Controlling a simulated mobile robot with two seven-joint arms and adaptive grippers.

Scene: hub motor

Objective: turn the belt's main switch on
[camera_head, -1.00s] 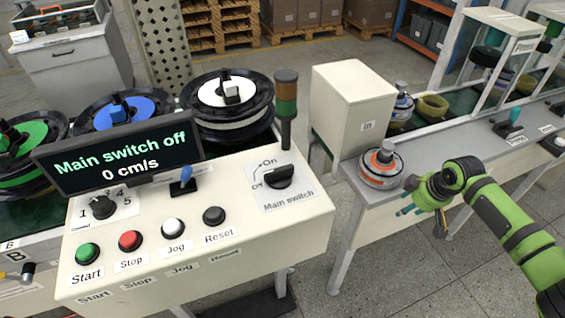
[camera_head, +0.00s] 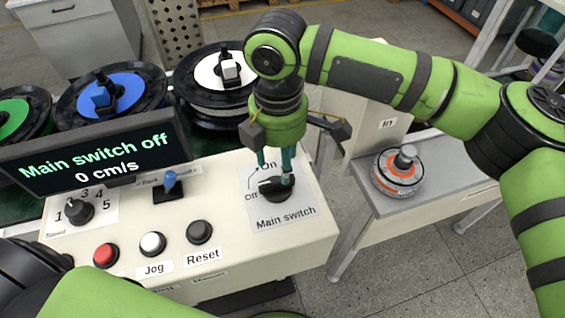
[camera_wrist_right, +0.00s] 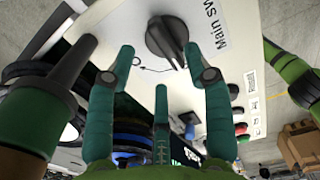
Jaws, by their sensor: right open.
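The main switch (camera_head: 274,188) is a black rotary knob on a label marked On and Off, at the right of the cream control panel (camera_head: 222,262). The display (camera_head: 90,155) reads "Main switch off" and "0 cm/s". My right gripper (camera_head: 276,178) points down at the knob, its teal fingers partly covering it. In the right wrist view the knob (camera_wrist_right: 166,38) sits beyond the open fingers (camera_wrist_right: 160,60); contact cannot be told. Part of my left arm shows at the lower left; its gripper is out of view.
A blue lever (camera_head: 169,181), the speed knob (camera_head: 79,210) and red, white and black buttons (camera_head: 152,244) share the panel. The signal post (camera_wrist_right: 48,92) stands close to my fingers in the wrist view. A hub motor part (camera_head: 398,175) sits on the right bench.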

